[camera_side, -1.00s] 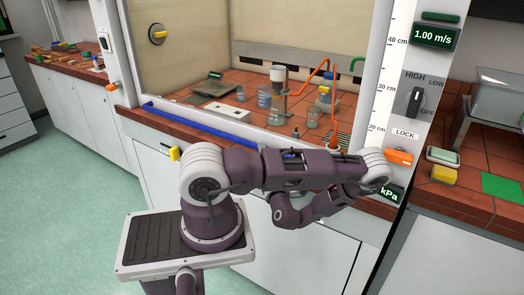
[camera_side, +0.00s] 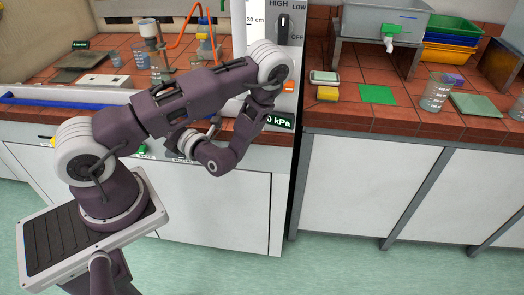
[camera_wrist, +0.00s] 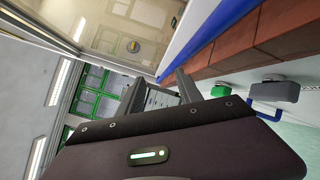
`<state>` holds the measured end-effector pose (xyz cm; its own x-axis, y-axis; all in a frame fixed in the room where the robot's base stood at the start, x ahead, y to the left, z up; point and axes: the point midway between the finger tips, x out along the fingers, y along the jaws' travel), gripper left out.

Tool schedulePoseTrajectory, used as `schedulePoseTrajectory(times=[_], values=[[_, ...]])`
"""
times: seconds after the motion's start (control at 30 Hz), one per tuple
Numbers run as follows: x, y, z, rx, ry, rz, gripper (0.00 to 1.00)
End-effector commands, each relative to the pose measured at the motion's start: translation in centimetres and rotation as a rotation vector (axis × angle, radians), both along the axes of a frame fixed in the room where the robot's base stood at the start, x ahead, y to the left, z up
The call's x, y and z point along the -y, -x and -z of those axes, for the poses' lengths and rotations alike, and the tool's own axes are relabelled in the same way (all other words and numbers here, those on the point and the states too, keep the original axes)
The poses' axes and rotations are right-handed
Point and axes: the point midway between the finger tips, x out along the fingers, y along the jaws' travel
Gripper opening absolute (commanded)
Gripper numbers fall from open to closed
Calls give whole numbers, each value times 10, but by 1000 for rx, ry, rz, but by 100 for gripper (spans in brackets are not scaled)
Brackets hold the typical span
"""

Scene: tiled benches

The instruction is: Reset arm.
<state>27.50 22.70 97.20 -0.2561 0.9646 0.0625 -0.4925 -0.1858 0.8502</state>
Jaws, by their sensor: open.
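My arm stands in front of the fume hood bench in the side view, bent at the elbow, with its forearm folded back down to the left. My gripper (camera_side: 182,143) is at the end of it, in front of the hood's front edge and partly hidden behind the arm. In the wrist view, the two fingers of my gripper (camera_wrist: 162,88) stand apart with nothing seen between them. The dark gripper body with a green light fills the lower part of that view.
The hood bench (camera_side: 40,75) holds glassware and a hot-plate-like white block (camera_side: 103,80). A blue bar (camera_side: 60,103) runs along its front. The floor in front is clear.

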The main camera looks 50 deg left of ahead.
Motion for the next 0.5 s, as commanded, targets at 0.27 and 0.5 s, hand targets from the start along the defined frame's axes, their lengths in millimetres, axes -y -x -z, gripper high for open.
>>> schedulePoseTrajectory(times=[0.27, 0.5], values=[[90, 28, -66, 1009, 129, -541, 42], [185, 24, -110, 1767, 355, -1084, 42]])
